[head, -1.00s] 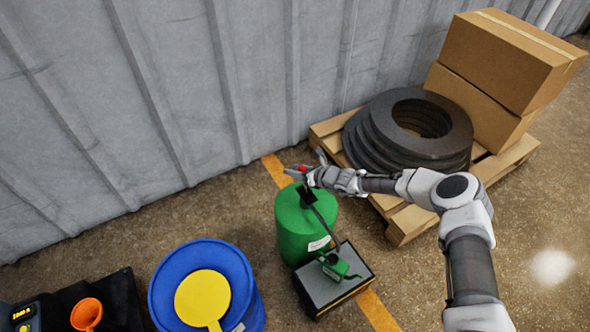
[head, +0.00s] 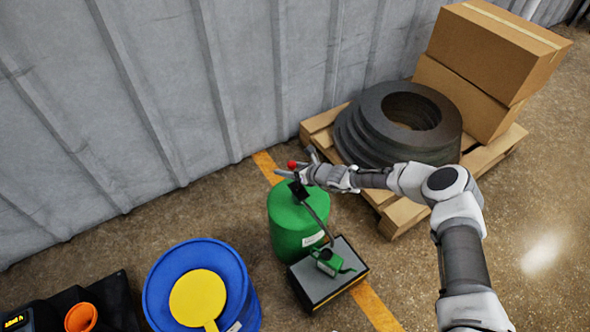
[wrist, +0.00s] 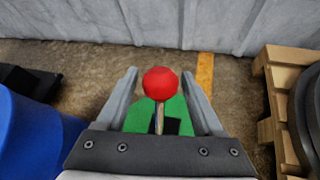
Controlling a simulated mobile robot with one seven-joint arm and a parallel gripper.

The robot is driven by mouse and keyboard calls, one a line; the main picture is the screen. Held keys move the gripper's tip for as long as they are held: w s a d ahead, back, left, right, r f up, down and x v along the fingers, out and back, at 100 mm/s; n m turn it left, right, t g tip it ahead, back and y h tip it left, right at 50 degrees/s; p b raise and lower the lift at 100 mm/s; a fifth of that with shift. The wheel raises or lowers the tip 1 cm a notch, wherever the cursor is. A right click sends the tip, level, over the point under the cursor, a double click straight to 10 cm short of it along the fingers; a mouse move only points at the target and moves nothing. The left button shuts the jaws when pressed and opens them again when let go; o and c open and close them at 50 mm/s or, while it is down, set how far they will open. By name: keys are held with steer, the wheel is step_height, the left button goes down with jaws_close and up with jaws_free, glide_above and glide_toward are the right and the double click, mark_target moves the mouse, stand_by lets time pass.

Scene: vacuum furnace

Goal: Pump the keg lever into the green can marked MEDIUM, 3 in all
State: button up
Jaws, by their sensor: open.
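The green keg (head: 290,228) stands on the floor near the wall. Its lever ends in a red ball knob (head: 291,164), which also shows large in the wrist view (wrist: 160,83). My gripper (head: 294,168) is at the knob, above the keg. In the wrist view my gripper (wrist: 160,92) is open, with one finger on each side of the knob and gaps between. A small green can (head: 327,262) with a spout sits on a grey-topped stand (head: 345,280) in front of the keg. Its marking is too small to read.
A blue drum (head: 160,290) with a yellow disc on top stands left of the stand. An orange funnel (head: 81,317) is at the lower left. A pallet (head: 398,217) with black rings and cardboard boxes (head: 495,45) is at the right. The corrugated wall (head: 150,90) is close behind.

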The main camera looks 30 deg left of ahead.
steer(key=p+v, duration=0.8)
steer(key=v, duration=0.9)
steer(key=shift+d, duration=0.2)
steer(key=shift+r, duration=0.1)
